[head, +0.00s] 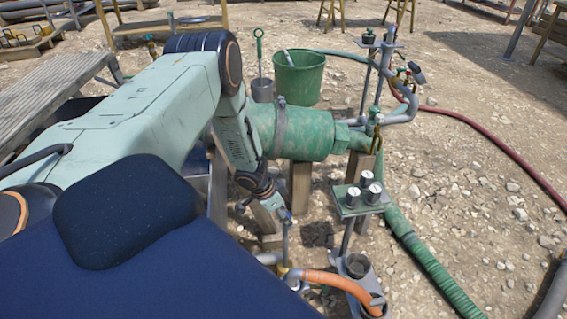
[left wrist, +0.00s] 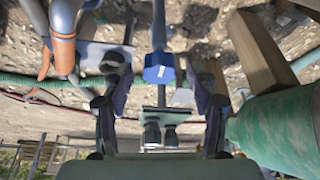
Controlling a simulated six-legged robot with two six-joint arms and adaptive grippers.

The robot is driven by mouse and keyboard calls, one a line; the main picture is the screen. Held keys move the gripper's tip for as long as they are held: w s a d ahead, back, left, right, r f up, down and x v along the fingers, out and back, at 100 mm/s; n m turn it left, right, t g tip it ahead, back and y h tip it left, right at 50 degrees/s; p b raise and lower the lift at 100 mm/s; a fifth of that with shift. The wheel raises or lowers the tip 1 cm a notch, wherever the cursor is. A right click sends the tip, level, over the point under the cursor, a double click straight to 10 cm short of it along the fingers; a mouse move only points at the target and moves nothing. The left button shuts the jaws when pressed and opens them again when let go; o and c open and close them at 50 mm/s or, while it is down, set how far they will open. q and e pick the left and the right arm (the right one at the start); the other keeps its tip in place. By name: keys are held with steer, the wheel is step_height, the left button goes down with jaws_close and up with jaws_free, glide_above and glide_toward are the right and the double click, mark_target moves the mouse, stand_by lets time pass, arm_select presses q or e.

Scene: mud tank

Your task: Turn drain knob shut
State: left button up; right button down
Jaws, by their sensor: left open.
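A blue knob (left wrist: 160,68) on a grey stem shows in the left wrist view, between and just beyond the fingertips of my left gripper (left wrist: 159,95). I take it for the drain knob. The fingers stand apart on both sides of it, with no clear contact. In the head view my left gripper (head: 272,203) points down at the top of the stem (head: 285,240), where a small bit of blue (head: 284,214) shows. The stem rises from the fitting with the orange hose (head: 335,283). My arm partly hides the knob there. My right gripper is not in view.
A large green cylinder (head: 305,137) lies close beside the left gripper. A small green panel with dark, silver-topped knobs (head: 358,197) stands to the right. Behind are a green bucket (head: 299,78) and pipework (head: 400,103). Green (head: 430,265) and red (head: 500,145) hoses cross the stony ground.

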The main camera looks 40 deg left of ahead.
arm_select(q)
steer(key=shift+s+a+r, duration=0.1)
steer(key=shift+r, duration=0.15)
steer(key=s+a, duration=0.5)
steer(key=s, duration=0.6)
steer(key=shift+a+r, duration=0.2)
steer(key=shift+r, duration=0.15)
stand_by(0.5)
